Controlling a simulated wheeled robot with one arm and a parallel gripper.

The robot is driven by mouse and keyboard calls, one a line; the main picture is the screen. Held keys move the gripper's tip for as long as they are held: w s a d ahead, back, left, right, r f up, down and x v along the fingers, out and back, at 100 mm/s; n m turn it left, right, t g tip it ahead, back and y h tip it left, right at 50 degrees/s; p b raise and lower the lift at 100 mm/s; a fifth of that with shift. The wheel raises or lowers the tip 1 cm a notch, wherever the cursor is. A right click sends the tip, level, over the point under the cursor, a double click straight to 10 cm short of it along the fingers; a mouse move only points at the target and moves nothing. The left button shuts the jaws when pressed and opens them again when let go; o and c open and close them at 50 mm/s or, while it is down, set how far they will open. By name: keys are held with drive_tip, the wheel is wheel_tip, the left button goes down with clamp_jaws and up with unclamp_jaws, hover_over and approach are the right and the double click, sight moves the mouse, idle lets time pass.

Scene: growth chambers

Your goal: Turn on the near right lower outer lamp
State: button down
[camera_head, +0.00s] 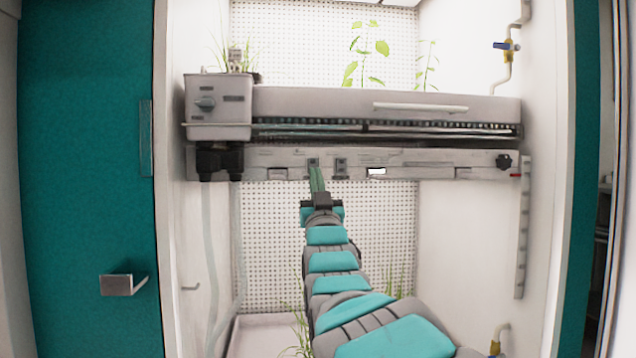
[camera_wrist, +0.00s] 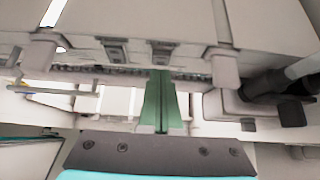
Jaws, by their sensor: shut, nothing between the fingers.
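Two small dark switches sit side by side on the front of the grey lamp beam (camera_head: 440,159) under the shelf. The left switch (camera_head: 313,162) is just above my fingertips in the head view; the right switch (camera_head: 340,168) is a short way off. In the wrist view, which is turned around, they are the right one (camera_wrist: 163,52) and the left one (camera_wrist: 113,50). My gripper (camera_head: 316,173) points up at the beam, its green fingers (camera_wrist: 160,78) together and empty. I cannot tell whether the fingertips touch the switch, or which lamp each switch serves.
Above the beam is a grey tray (camera_head: 330,101) with plants. A grey box with a knob (camera_head: 218,103) is at its left end. The chamber's white side walls stand left and right, with a teal door (camera_head: 85,180) at left. Open space surrounds my arm below the beam.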

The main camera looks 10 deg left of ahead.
drive_tip(key=shift+w+a, duration=0.2)
drive_tip(key=shift+w, duration=0.45)
